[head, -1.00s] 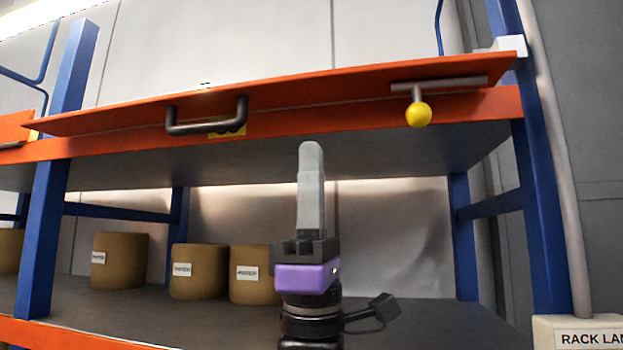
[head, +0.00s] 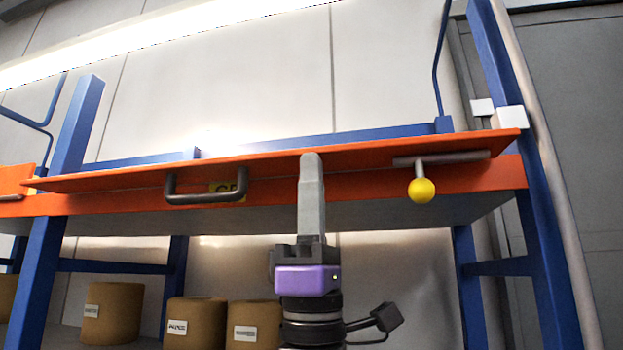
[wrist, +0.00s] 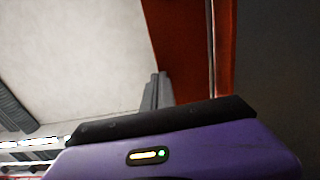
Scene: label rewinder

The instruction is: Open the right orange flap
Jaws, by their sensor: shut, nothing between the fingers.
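The right orange flap (head: 120,178) is a long panel along the orange beam of the blue rack. It leans outward from the beam, with a gap along its upper edge. A dark bar handle (head: 205,198) sits on its left half. A bar with a yellow knob (head: 422,190) sits near its right end. My gripper (head: 311,156) points up, shut and empty, in front of the flap between the handle and the knob. Whether it touches the flap is unclear. In the wrist view the closed fingers (wrist: 155,90) show beside an orange surface (wrist: 188,40).
Another orange flap (head: 14,180) shows at the left edge. A blue upright (head: 545,230) stands at the right. Several brown rolls (head: 112,312) with white labels sit on the shelf below. A yellow label (head: 228,187) is partly behind the handle.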

